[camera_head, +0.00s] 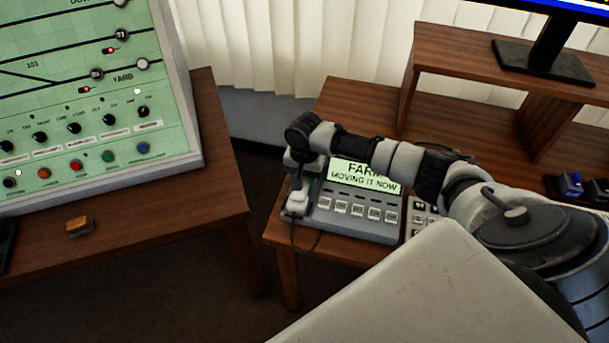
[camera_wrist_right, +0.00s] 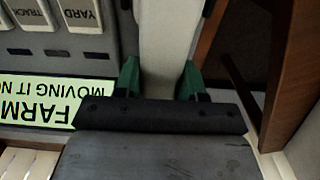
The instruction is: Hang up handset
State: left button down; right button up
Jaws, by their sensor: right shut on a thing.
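The pale handset (camera_head: 297,203) is at the left side of the desk phone (camera_head: 345,222), lined up along its left edge. A dark cord hangs from its near end. My right gripper (camera_head: 302,165) points down over the handset, and my wrist hides its far part. In the right wrist view the green-padded fingers of my right gripper (camera_wrist_right: 160,80) are shut on the handset (camera_wrist_right: 164,40), one on each side. I cannot tell whether the handset rests in its cradle or is just above it. The phone's screen (camera_head: 366,177) reads "MOVING IT NOW". My left gripper is out of view.
The phone stands on a wooden desk (camera_head: 288,265) with a raised shelf (camera_head: 480,62) and a monitor stand (camera_head: 543,62) behind. A gap separates it from the left desk (camera_head: 190,205), which holds a green control panel (camera_head: 90,90) and a small wooden block (camera_head: 79,225).

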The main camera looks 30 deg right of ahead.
jog(key=o, duration=1.1)
notch_tip(320, 180, up, 11)
jog(key=shift+f, duration=0.1)
dwell(0.3)
